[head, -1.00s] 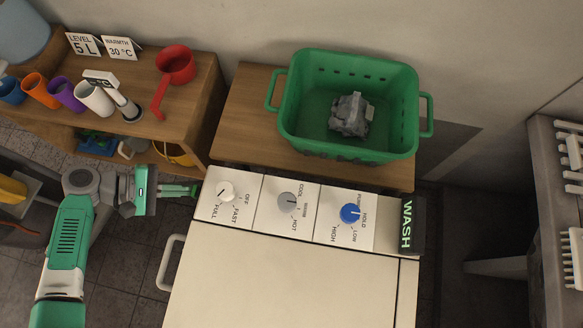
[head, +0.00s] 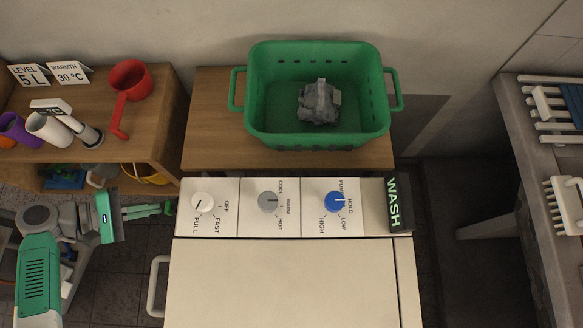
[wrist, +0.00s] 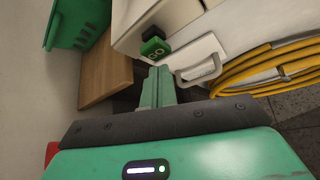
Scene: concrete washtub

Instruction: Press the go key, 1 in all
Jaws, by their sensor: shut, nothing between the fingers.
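The go key (wrist: 155,50) is a small green block marked GO with a dark top, on the side of the white machine (wrist: 185,20) in the wrist view. It lies just beyond my fingertips, and I cannot tell whether they touch it. It is not visible in the head view. My gripper (head: 172,208) is shut and empty, pointing right at the left end of the control panel in the head view. Its closed green fingers also show in the wrist view (wrist: 158,72).
The machine's panel has a white knob (head: 202,203), a grey knob (head: 268,202), a blue knob (head: 334,202) and a WASH sign (head: 398,205). A green basket (head: 262,125) with grey cloth stands behind. A handle (wrist: 200,70) and yellow hose (wrist: 260,70) are near the key.

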